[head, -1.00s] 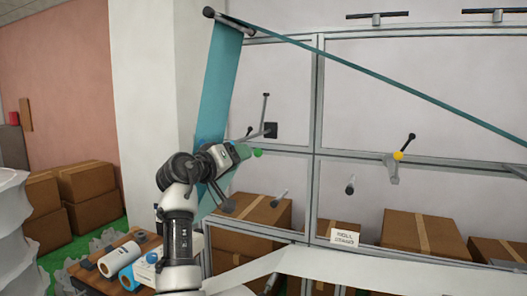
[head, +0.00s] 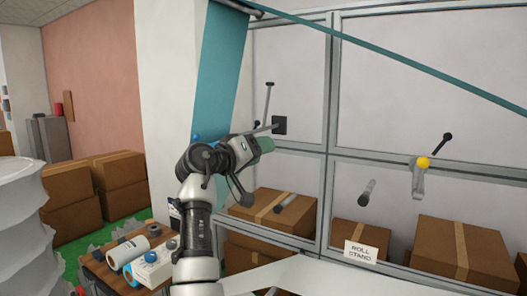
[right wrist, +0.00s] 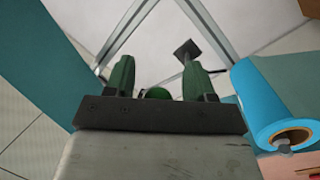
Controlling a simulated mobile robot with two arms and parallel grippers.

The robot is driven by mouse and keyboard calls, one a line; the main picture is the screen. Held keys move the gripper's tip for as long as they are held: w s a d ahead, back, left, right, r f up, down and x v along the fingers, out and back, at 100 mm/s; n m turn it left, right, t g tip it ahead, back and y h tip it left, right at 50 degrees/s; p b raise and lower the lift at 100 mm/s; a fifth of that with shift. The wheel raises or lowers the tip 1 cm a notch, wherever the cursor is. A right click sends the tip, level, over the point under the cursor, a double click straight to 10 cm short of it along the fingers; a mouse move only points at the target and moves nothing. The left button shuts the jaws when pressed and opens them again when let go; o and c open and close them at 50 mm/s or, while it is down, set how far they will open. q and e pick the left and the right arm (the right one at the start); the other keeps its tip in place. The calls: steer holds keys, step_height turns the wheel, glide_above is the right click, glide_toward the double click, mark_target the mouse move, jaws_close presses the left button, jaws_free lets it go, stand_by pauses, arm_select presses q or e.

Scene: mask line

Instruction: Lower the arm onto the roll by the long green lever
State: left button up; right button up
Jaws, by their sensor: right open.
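My right gripper (head: 262,146) has green fingers and is in front of the frame, close to the green-tipped lever. In the right wrist view the fingers (right wrist: 152,75) are apart, with the round green knob (right wrist: 157,93) between them; I cannot tell whether they touch it. In the head view the knob is hidden by the gripper. A grey arm (head: 268,100) stands up near a black plate (head: 279,125), and a thin rod runs from there toward my gripper. A blue roll (right wrist: 270,95) with a grey core shows at right in the wrist view. My left gripper is out of view.
A teal web (head: 220,75) hangs left of the gripper. A yellow-knobbed lever (head: 423,162) is farther right. A wooden cart (head: 100,272) with rolls is at lower left. Cardboard boxes (head: 465,252) lie behind the frame.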

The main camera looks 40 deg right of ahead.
steer(key=shift+a, duration=0.25)
steer(key=shift+c, duration=0.3)
jaws_close()
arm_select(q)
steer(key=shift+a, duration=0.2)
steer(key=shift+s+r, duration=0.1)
arm_select(e)
steer(key=shift+d+r, duration=0.1)
steer(key=shift+r, duration=0.05)
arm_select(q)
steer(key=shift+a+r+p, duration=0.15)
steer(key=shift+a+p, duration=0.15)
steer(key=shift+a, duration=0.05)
arm_select(e)
steer(key=shift+s+r+n, duration=0.1)
steer(key=shift+r+n, duration=0.15)
steer(key=shift+n, duration=0.05)
